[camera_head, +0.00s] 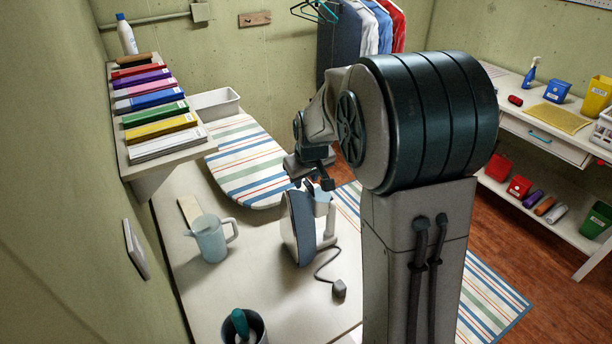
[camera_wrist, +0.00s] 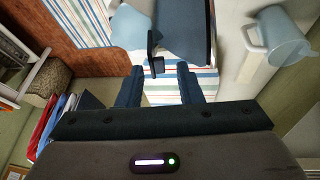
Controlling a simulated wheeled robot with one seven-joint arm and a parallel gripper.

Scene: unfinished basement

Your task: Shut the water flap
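A clothes iron (camera_head: 300,226) stands upright on its heel on the pale table, with its dark blue soleplate facing left. Its light blue water tank (camera_head: 323,196) is at the top, just below my gripper (camera_head: 315,176). In the wrist view the iron's dark body (camera_wrist: 185,32) and the light blue tank (camera_wrist: 131,28) lie beyond the fingertips. A small dark upright piece (camera_wrist: 153,48), possibly the water flap, stands out between them. My gripper (camera_wrist: 160,78) is open, its two fingers apart, with nothing held. I cannot tell if a finger touches the piece.
A light blue jug (camera_head: 209,240) stands left of the iron, and a grey cup (camera_head: 243,329) is at the table's front. The iron's cord plug (camera_head: 339,288) lies to its right. A striped ironing board (camera_head: 245,165) is behind.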

